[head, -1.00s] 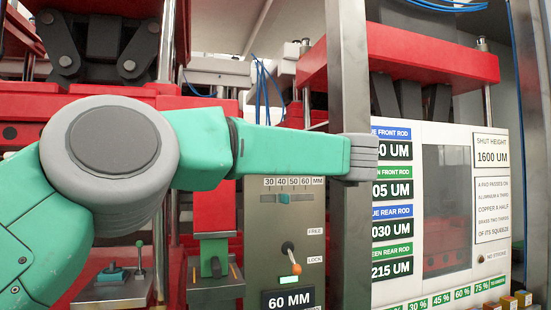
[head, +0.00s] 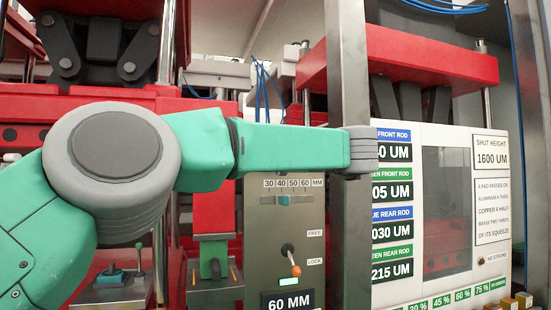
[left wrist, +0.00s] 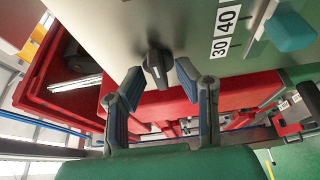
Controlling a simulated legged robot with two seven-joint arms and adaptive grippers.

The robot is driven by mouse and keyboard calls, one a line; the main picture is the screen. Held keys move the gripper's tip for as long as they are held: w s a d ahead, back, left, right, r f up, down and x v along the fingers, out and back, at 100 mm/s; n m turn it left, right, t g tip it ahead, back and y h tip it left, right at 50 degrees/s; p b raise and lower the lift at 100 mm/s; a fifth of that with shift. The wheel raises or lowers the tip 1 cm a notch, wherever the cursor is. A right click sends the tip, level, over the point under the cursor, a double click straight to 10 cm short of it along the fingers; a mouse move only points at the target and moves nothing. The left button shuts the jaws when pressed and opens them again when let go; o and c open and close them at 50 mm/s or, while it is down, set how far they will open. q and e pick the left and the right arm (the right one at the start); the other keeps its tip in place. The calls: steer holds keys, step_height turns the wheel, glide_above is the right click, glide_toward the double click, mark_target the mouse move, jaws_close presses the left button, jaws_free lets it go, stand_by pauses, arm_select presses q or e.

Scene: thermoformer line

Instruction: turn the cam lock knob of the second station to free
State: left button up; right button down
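A dark knob with a pale mark (left wrist: 157,66) sits on a grey panel in the left wrist view. My left gripper (left wrist: 160,88) has its two fingers apart, one on each side just below the knob, with no contact visible. I cannot tell from this view which mark the knob points to. In the head view my left arm reaches across to a steel post, and its gripper is hidden. A control panel (head: 258,240) there has a FREE/LOCK lever (head: 292,262) whose orange tip points down toward LOCK. I cannot tell whether it is the same knob. My right gripper is out of view.
The steel post (head: 350,240) stands right of that panel. A white board (head: 405,140) with rod values is beyond it. A scale with a teal slider (left wrist: 290,30) is near the gripper, and red machine parts (left wrist: 60,95) lie below and beside it.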

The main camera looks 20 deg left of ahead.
arm_select(q)
steer(key=shift+w+f, duration=0.1)
steer(key=v, duration=1.2)
steer(key=shift+w+f, duration=0.1)
